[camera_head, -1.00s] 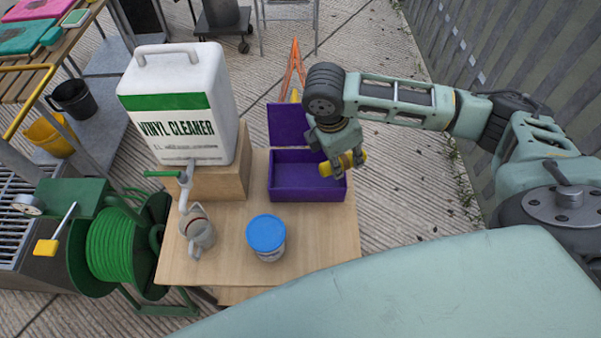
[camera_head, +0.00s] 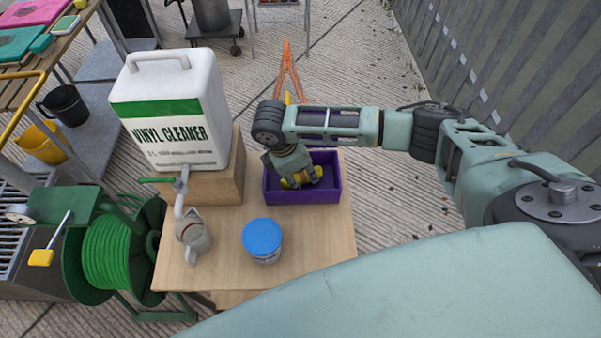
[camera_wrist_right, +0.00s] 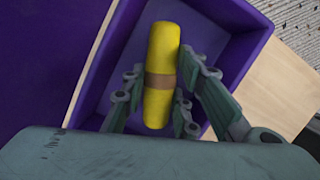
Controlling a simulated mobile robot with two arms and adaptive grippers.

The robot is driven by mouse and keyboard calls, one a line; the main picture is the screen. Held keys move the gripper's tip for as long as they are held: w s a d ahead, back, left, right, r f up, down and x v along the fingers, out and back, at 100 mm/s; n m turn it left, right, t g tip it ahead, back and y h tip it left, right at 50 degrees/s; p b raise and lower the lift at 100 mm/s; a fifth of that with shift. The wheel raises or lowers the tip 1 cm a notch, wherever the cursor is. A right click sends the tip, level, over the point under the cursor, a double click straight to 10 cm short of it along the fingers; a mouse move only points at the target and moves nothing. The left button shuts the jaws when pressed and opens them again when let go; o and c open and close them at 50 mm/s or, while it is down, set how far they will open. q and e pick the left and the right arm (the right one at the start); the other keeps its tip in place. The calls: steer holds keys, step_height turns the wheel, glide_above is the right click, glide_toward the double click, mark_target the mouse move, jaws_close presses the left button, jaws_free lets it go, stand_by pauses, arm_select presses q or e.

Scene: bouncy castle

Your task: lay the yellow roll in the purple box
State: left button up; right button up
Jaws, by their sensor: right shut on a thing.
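The purple box (camera_head: 303,197) stands open on the wooden table, its lid mostly hidden behind my right arm in the head view. My right gripper (camera_head: 301,181) is shut on the yellow roll (camera_head: 288,183), inside or just over the box opening. In the right wrist view the yellow roll (camera_wrist_right: 163,52) has a brown band round its middle and lies between the fingers of the gripper (camera_wrist_right: 158,108). The box walls (camera_wrist_right: 235,62) surround it there. I cannot tell whether the roll touches the box floor. My left gripper is not in view.
On the table (camera_head: 225,260) stand a tub with a blue lid (camera_head: 262,238), a jug (camera_head: 193,236) and a large white vinyl cleaner container (camera_head: 172,105) on a wooden block (camera_head: 228,180). A green hose reel (camera_head: 108,250) is at the left. Bare tabletop lies in front of the box.

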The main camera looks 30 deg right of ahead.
steer(key=o, duration=0.9)
steer(key=shift+f, duration=0.1)
steer(key=v, duration=1.2)
